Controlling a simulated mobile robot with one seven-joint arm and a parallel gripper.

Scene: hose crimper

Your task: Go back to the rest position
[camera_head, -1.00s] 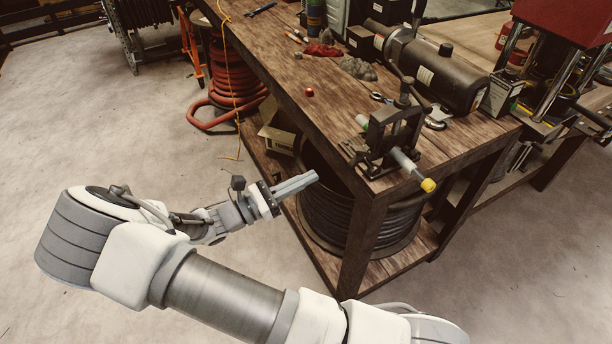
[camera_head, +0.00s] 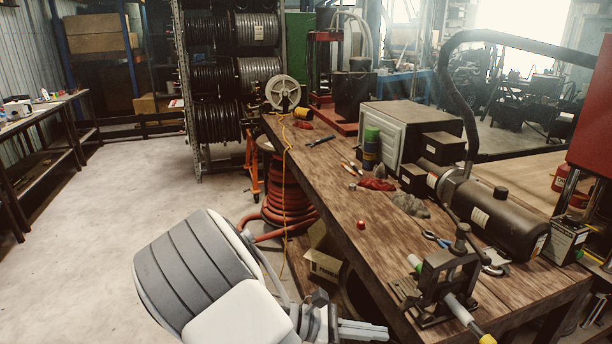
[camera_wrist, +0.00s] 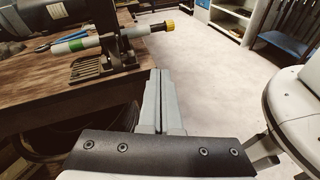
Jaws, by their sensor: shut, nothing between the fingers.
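My gripper (camera_head: 362,331) is at the bottom of the head view, beside the left edge of the wooden workbench (camera_head: 330,190). In the wrist view my gripper (camera_wrist: 160,75) has its two grey fingers pressed together with nothing between them. The black hose crimper (camera_head: 447,272) stands at the bench's near corner. It also shows in the wrist view (camera_wrist: 108,45). A pale hose piece with a green band and a yellow end (camera_head: 458,308) runs through it. My fingers are apart from both.
The bench holds a black cylinder (camera_head: 490,215), a grey box (camera_head: 408,135), a red cap (camera_head: 361,225), blue-handled pliers (camera_head: 436,239) and a red rag (camera_head: 377,184). A red hose coil (camera_head: 288,200) and cardboard box (camera_head: 323,266) sit at its left. Open floor (camera_head: 110,220) lies further left.

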